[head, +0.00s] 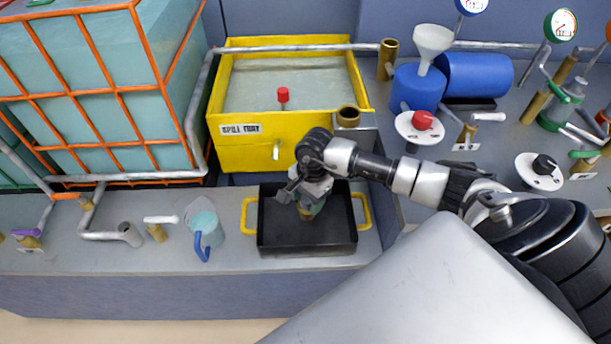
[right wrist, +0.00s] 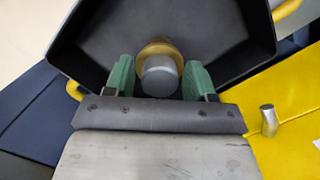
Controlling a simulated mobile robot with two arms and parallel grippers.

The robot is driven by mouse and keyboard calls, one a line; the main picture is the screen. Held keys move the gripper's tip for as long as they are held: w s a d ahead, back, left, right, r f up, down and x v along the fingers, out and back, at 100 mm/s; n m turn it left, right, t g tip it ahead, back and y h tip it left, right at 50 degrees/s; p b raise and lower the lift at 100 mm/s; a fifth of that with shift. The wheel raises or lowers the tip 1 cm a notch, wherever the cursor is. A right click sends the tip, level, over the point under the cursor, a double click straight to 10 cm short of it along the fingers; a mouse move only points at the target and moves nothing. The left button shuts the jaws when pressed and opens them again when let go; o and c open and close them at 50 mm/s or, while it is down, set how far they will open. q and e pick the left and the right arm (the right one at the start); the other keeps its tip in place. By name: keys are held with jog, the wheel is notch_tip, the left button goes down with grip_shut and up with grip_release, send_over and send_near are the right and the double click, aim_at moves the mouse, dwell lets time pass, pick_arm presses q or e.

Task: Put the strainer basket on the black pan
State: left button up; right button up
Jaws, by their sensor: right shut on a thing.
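The black pan (head: 268,236) with yellow handles sits on the grey ledge, and its dark floor also fills the upper right wrist view (right wrist: 225,45). My right gripper (head: 310,205) is over the pan's middle, pointing down. In the right wrist view its green fingers (right wrist: 160,82) are closed on the strainer basket (right wrist: 160,78), a small grey cylinder with a brass-coloured ring. In the head view the gripper mostly hides the basket. I cannot tell whether the basket touches the pan floor. My left gripper is not in view.
A yellow spill tray (head: 230,160) stands right behind the pan. A clear jug with a blue handle (head: 205,228) is left of it, beside short pipes and valves. A blue container with a white funnel (head: 432,42) and red valve knob (head: 422,120) are at right.

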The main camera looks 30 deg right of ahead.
aim_at(306, 209)
jog(key=shift+w+a+f, duration=0.1)
jog(key=shift+a+f, duration=0.05)
jog(key=shift+a, duration=0.05)
jog(key=shift+f, duration=1.95)
jog(key=shift+f, duration=0.2)
jog(key=o, duration=0.7)
jog(key=shift+o, duration=0.2)
jog(key=shift+r, duration=0.1)
jog(key=r, duration=0.4)
jog(key=d+r, duration=0.1)
jog(key=r, duration=0.7)
jog(key=shift+w+d+b, duration=0.15)
jog(key=shift+d+b, duration=0.15)
jog(key=shift+d, duration=0.1)
